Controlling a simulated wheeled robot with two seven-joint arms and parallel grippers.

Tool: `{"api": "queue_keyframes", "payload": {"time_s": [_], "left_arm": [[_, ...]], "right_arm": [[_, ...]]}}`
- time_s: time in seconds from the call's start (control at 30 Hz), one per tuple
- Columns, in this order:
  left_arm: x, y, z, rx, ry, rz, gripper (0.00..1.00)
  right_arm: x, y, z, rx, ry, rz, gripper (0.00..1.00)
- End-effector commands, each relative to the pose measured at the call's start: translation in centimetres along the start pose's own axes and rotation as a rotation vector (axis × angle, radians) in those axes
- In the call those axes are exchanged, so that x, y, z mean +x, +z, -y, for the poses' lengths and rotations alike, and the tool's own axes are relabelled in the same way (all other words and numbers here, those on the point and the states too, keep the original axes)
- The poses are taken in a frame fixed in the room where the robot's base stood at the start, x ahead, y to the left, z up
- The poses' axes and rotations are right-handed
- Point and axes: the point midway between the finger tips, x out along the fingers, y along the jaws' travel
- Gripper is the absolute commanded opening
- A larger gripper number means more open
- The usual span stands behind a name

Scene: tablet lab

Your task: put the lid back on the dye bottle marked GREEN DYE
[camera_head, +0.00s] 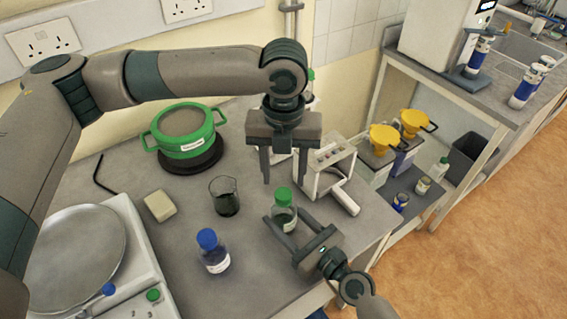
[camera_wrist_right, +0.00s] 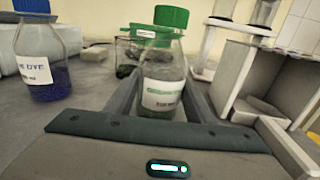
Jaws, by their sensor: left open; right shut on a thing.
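The green dye bottle (camera_head: 284,217) stands on the bench near its right end, clear with dark green liquid. It also shows in the right wrist view (camera_wrist_right: 162,85), with a white label too blurred to read fully. Its green lid (camera_head: 284,195) sits on top of the neck and shows in the wrist view (camera_wrist_right: 171,17); I cannot tell how tightly it is seated. My right gripper (camera_head: 283,214) is shut on the bottle's body, one finger on each side. My left gripper (camera_head: 284,181) is open and empty, pointing down just above the lid.
A blue-capped bottle (camera_head: 213,252) and a beaker of dark liquid (camera_head: 226,198) stand to the left. A white framed device (camera_head: 325,172) is close on the right. A green pot (camera_head: 182,140) is behind, and a balance (camera_head: 140,255) is at front left. The bench edge lies close by.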

Motion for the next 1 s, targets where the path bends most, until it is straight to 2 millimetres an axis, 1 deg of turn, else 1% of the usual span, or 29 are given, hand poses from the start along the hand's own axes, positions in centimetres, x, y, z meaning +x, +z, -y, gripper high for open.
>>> {"api": "queue_keyframes", "payload": {"time_s": [0.1, 1.0], "left_arm": [[-0.13, 0.0, 0.01, -0.176, 0.0, 0.0, 0.45], [-0.93, 0.0, 0.01, -1.531, 0.0, 0.0, 0.45]], "right_arm": [[0.01, 0.03, 0.0, 0.0, 0.0, 0.001, 0.0], [0.01, 0.04, 0.0, 0.0, 0.0, 0.001, 0.0]]}}
